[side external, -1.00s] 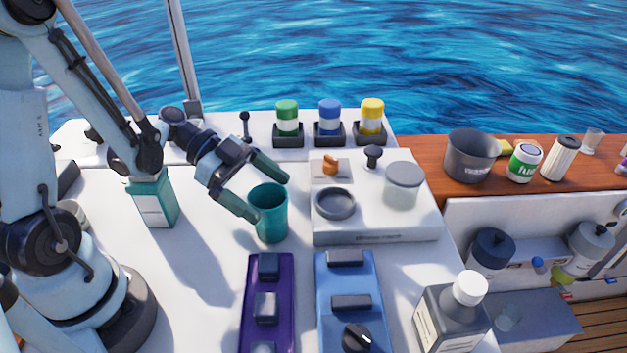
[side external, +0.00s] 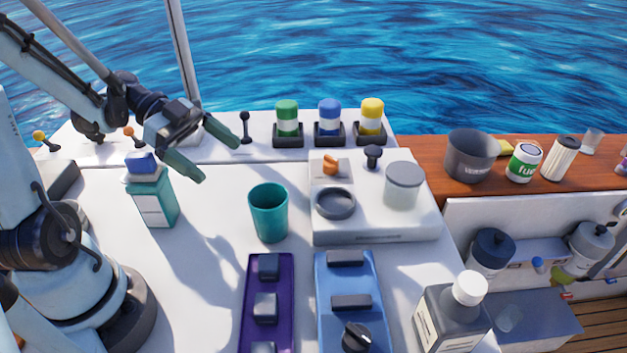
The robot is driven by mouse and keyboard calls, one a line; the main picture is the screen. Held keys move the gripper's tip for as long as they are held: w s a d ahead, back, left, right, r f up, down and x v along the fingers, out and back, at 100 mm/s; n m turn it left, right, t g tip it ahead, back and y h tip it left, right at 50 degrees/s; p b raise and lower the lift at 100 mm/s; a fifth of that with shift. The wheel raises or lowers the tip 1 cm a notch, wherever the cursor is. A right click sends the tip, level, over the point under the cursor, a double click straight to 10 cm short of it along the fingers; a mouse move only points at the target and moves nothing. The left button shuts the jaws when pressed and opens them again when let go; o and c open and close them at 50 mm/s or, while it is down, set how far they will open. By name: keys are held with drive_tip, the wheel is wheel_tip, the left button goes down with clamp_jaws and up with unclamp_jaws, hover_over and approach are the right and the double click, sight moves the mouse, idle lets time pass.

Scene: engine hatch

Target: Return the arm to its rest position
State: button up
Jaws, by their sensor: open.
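My gripper (side external: 220,158) is open and empty. It hangs in the air over the back left of the white deck, its two green-tipped fingers pointing right and toward the front. The teal cup (side external: 269,213) stands upright on the deck, to the right of and in front of my gripper, apart from it. The teal bottle with a blue cap (side external: 152,202) stands at the left, in front of and to the left of my fingers.
Green, blue and yellow jars (side external: 329,120) stand in dark holders at the back. A white raised panel (side external: 375,228) is right of the cup. Purple (side external: 288,300) and blue (side external: 370,285) modules lie in front. Small levers (side external: 245,127) stand along the back edge.

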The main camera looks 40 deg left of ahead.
drive_tip(key=shift+s+a+r, duration=0.15)
drive_tip(key=shift+a+r, duration=0.05)
drive_tip(key=shift+a, duration=0.15)
drive_tip(key=w+d+n+t+y, duration=0.1)
drive_tip(key=d+n+y, duration=0.2)
drive_tip(key=n+y, duration=0.2)
drive_tip(key=w+d+r+n+t+y, duration=0.1)
drive_tip(key=d+n+t+y, duration=0.1)
drive_tip(key=n+y, duration=0.4)
drive_tip(key=d+n, duration=0.1)
drive_tip(key=n, duration=0.2)
drive_tip(key=shift+y, duration=0.3)
